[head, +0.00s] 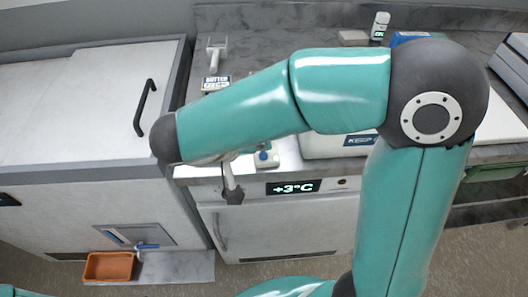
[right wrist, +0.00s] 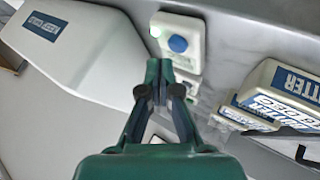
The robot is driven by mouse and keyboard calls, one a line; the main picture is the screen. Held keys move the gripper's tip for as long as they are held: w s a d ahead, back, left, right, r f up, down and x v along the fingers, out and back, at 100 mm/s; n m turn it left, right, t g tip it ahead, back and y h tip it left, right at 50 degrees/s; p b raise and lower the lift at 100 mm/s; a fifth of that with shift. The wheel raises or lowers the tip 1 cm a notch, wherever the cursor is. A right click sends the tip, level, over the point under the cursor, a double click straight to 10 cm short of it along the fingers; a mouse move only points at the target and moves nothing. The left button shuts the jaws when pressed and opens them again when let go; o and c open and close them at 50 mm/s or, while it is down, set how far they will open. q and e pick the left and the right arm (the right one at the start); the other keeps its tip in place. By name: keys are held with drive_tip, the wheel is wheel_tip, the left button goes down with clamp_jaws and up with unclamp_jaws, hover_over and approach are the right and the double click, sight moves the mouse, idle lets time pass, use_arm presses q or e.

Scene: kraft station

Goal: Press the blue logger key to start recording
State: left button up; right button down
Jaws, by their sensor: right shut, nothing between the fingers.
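The logger is a small pale box (head: 267,147) near the front edge of the counter, partly hidden behind my right forearm in the head view. Its round blue key (head: 263,156) faces up, and the key also shows in the right wrist view (right wrist: 177,44). My left gripper is out of view.
A white box marked keep cool (head: 355,141) stands right of the logger, partly behind my arm. Butter packs (head: 215,84) lie at the back left. Below the counter is a fridge with a lit +3°C display (head: 293,188). A chest with a black handle (head: 145,107) stands left.

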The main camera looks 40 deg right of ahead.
sight(261, 156)
drive_tip(key=shift+r+p, duration=1.45)
drive_tip(key=shift+r, duration=1.1)
drive_tip(key=shift+f, duration=0.1)
